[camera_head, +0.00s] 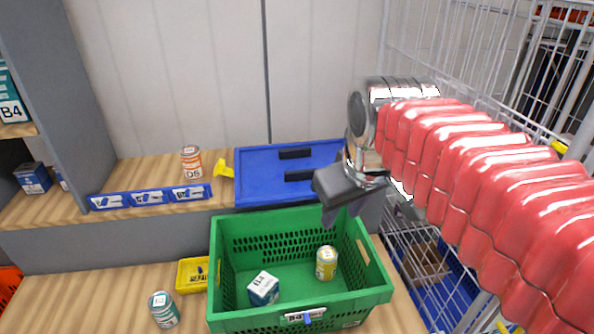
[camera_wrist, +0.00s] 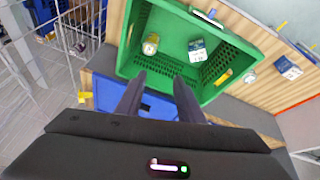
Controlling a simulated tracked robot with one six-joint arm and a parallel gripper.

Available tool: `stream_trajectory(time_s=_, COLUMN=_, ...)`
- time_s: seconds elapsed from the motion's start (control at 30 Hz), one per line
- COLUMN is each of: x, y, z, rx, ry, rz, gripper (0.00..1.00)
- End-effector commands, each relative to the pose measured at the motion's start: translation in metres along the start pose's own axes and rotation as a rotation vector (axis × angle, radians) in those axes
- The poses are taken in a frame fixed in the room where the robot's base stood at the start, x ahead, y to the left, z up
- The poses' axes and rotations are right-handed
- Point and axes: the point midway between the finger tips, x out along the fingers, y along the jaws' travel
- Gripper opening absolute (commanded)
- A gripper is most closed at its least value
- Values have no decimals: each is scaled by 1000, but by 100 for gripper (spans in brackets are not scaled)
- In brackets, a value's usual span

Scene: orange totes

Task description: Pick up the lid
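The lid is a flat blue panel (camera_head: 262,185) with two dark bars across it. In the head view it lies on the wooden ledge against the pale wall, behind the green crate; my arm hides its right end. In the wrist view the blue lid (camera_wrist: 160,108) shows between and beside my fingers, partly covered by them. My gripper (camera_head: 343,214) points down near the lid's right front corner and the crate's back rim. The wrist view shows the two fingers (camera_wrist: 159,78) apart with nothing between their tips. I cannot tell the height above the lid.
The green crate (camera_head: 378,294) holds a yellow can (camera_head: 326,262) and a blue-white box (camera_head: 263,288). A can (camera_head: 191,162) and a yellow object (camera_head: 223,169) stand left of the lid. A white wire cage (camera_head: 460,50) is close on the right.

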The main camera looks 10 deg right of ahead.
Motion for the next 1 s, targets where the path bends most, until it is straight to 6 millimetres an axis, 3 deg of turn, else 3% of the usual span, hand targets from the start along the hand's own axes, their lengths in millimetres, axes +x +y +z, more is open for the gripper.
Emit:
stream_trajectory(time_s=0.1, x=-7, y=9, z=-32, rx=-73, ry=-23, rz=-7, gripper=34)
stream_trajectory(time_s=0.53, x=-16, y=36, z=-131, rx=-341, ry=-98, rz=-44, gripper=34)
stream_trajectory(time_s=1.0, x=6, y=62, z=-220, rx=-631, ry=-169, rz=-109, gripper=34)
